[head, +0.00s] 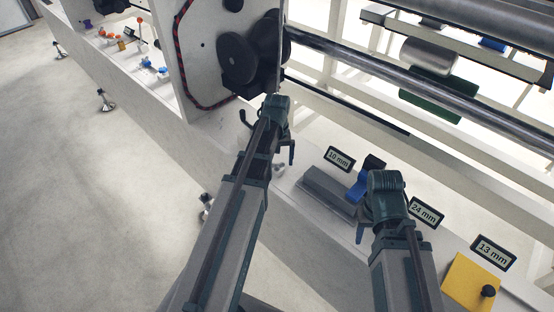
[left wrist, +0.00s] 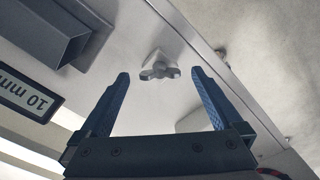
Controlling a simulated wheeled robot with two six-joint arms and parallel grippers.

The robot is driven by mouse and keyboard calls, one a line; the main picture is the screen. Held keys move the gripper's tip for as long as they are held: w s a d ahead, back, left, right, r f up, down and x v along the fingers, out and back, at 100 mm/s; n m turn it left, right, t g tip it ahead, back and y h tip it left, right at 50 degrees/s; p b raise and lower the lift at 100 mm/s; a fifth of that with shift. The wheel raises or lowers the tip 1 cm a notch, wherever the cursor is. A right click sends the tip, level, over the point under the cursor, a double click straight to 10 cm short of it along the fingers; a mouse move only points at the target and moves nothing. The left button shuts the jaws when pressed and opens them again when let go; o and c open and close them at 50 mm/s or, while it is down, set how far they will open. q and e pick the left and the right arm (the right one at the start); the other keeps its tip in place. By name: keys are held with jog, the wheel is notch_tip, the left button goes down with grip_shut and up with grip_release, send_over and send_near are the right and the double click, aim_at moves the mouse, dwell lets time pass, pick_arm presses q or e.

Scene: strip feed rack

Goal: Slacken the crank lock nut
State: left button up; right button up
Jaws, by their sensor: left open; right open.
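A small grey winged nut (left wrist: 158,68), which looks like the lock nut, sits on a pale plate on the white bench. It also shows in the head view (head: 279,170), just below my left gripper (head: 281,153). In the left wrist view my left gripper (left wrist: 159,76) is open, with its two blue fingers apart and the nut framed between and just beyond the tips. No contact shows. My right gripper (head: 366,225) is open over the bench near the 24 mm label; its fingers are partly hidden. I cannot make out a crank arm for certain.
A grey rectangular tube (head: 328,190) lies near the 10 mm label (head: 339,159); it also shows in the left wrist view (left wrist: 70,35). A yellow plate with a black knob (head: 470,281) is at right. A machine panel with black rollers (head: 237,57) stands behind my left gripper.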

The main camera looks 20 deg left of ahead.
pick_arm(q)
notch_tip(320, 180, up, 14)
jog(key=p, duration=1.3)
jog(key=shift+f, duration=0.15)
jog(key=s+d+m, duration=0.4)
jog(key=s+d, duration=0.4)
jog(key=d, duration=0.3)
jog(key=s+d+m+y, duration=0.1)
jog(key=s+d+m, duration=0.4)
jog(key=d, duration=0.6)
jog(key=s, duration=0.2)
jog(key=shift+s, duration=0.35)
jog(key=shift+d, duration=0.1)
